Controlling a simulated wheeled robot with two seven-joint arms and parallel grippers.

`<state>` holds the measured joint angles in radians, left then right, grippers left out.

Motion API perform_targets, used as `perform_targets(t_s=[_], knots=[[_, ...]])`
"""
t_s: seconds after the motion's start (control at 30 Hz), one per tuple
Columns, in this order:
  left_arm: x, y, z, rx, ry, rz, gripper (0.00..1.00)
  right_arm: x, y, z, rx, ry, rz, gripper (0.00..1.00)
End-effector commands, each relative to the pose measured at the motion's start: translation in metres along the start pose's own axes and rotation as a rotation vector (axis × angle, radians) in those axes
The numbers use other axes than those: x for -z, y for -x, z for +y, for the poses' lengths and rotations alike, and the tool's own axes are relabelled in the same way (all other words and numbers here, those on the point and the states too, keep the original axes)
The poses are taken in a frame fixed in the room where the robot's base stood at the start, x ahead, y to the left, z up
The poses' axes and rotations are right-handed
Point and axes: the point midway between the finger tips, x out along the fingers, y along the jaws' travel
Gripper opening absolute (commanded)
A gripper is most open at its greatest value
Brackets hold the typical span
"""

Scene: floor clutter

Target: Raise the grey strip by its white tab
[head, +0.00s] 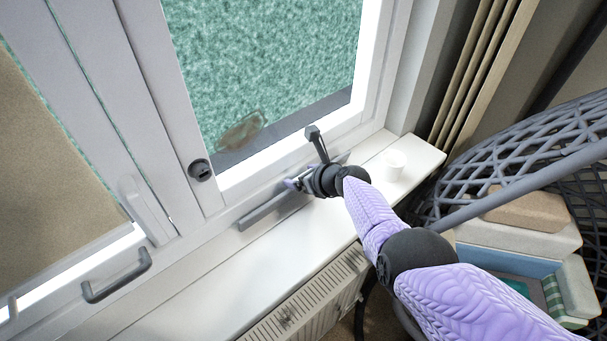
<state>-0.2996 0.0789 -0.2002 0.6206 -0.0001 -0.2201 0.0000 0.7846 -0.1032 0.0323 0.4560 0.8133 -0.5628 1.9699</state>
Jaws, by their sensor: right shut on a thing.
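A long grey strip (262,214) lies slantwise along the back of the white windowsill, close to the foot of the window frame. My right gripper (291,184) reaches in from the right, over the middle of the strip. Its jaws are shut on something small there. The white tab cannot be made out, as the gripper covers that spot. I cannot tell whether the strip is clear of the sill. My left gripper is not in view.
A grey handle (117,277) sits at the lower left. A radiator (310,297) is below the sill, and a lattice chair (520,160) stands at right. The sill's front part is clear.

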Motion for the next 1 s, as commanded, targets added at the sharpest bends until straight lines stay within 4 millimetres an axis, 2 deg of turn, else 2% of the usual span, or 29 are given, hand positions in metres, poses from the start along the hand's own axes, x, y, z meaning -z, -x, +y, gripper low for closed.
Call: perform_targets(t_s=[0.1, 0.13, 0.17, 0.47, 0.67, 0.8, 0.9, 1.0], knots=[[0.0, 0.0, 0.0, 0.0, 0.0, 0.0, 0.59, 0.001, 0.0, 0.0, -0.001, 0.001, 0.002, 0.0], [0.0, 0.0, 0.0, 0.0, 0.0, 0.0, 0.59, 0.001, 0.0, 0.0, -0.001, 0.001, 0.002, 0.92], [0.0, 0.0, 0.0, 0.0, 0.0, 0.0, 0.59, 0.001, 0.0, 0.0, -0.001, 0.001, 0.002, 0.98], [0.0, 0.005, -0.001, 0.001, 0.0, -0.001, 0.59, -0.001, 0.004, 0.0, -0.001, -0.001, 0.001, 1.0], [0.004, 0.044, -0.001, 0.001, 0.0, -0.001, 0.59, -0.006, 0.031, 0.0, 0.001, -0.002, 0.002, 1.0], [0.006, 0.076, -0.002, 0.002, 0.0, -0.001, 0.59, -0.007, 0.06, 0.0, 0.0, -0.001, 0.003, 1.0], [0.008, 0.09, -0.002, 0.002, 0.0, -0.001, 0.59, -0.005, 0.082, 0.0, 0.001, 0.001, 0.002, 1.0], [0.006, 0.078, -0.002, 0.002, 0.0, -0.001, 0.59, 0.002, 0.086, 0.0, -0.002, 0.003, -0.001, 1.0]])
